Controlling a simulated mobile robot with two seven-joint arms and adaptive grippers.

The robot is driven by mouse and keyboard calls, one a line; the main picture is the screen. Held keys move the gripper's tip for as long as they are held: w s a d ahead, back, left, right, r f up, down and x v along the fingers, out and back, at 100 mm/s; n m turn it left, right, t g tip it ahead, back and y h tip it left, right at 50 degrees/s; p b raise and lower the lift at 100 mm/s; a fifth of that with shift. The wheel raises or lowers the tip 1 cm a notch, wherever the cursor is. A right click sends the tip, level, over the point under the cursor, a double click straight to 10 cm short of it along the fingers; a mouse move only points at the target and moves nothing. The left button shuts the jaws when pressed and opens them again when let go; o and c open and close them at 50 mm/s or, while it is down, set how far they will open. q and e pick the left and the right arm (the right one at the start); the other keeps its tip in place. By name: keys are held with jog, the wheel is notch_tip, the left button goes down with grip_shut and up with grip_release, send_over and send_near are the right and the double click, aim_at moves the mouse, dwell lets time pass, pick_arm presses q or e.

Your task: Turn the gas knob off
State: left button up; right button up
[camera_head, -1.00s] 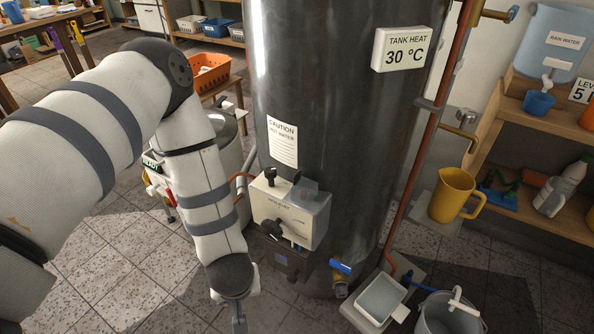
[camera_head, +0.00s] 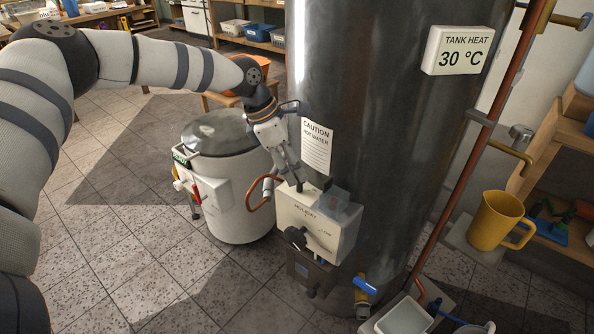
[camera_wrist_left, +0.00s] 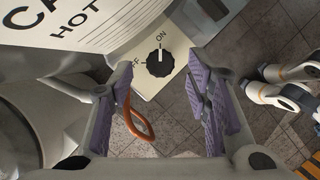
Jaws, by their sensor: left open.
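The control box (camera_head: 315,222) is mounted on the front of the dark tank, under the caution sign. A black knob (camera_wrist_left: 160,63) sits on its top face; in the left wrist view its white mark seems to point at ON, with a partly hidden OFF label to the left. The same knob (camera_head: 299,187) shows small in the head view, right by my fingertips. My left gripper (camera_head: 287,174) is open and empty, pointing down just above the box. In the left wrist view the knob lies between and beyond the two fingers (camera_wrist_left: 162,85).
The tank (camera_head: 365,130) rises close beside my gripper. A white boiler (camera_head: 215,150) stands to the left, with an orange hose (camera_head: 257,194) near the box. A second black knob (camera_head: 295,238) is on the box's front. A yellow jug (camera_head: 495,220) stands right. Floor at left is clear.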

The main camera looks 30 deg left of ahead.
pick_arm(q)
jog(key=shift+x, duration=0.85)
jog(key=shift+c, duration=0.3)
grip_shut()
